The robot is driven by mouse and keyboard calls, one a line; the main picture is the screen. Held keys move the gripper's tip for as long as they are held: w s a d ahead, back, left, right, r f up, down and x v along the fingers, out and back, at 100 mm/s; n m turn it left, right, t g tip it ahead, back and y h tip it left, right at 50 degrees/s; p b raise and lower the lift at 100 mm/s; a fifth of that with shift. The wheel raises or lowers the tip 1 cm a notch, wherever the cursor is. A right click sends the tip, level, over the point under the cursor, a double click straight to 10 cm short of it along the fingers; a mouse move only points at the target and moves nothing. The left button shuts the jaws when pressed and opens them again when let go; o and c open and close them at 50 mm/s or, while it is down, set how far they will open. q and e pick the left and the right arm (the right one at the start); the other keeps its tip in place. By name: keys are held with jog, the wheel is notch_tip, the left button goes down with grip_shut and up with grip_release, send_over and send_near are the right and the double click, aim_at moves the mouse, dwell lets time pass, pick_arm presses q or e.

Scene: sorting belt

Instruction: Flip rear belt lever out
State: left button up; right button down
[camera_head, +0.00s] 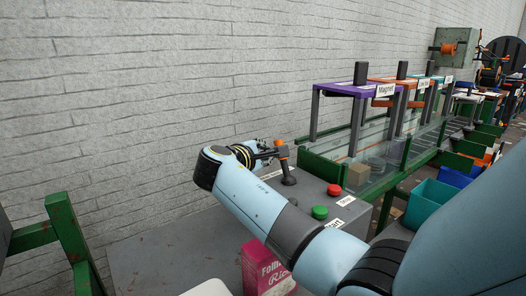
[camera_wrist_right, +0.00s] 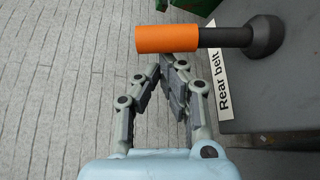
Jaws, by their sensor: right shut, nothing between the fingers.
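The rear belt lever has an orange grip (camera_wrist_right: 167,38) on a dark shaft (camera_wrist_right: 224,37) with a round dark base, beside a "Rear belt" label (camera_wrist_right: 222,85). In the head view the lever (camera_head: 286,166) stands at the far end of the grey control box, its orange end up. My right gripper (camera_wrist_right: 168,68) is shut and empty, its fingertips right beside the orange grip; I cannot tell if they touch it. In the head view my right gripper (camera_head: 263,145) is partly hidden by its own wrist. My left gripper is not in view.
The grey control box carries a green button (camera_head: 320,212) and a red button (camera_head: 334,190), close to my right arm. A purple "Magnet" frame (camera_head: 355,89) stands over the belt behind. A teal bin (camera_head: 430,203) is at right. A brick wall (camera_head: 130,100) lies beyond.

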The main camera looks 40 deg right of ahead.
jog(key=shift+s+r+m, duration=0.2)
jog(key=shift+m, duration=0.1)
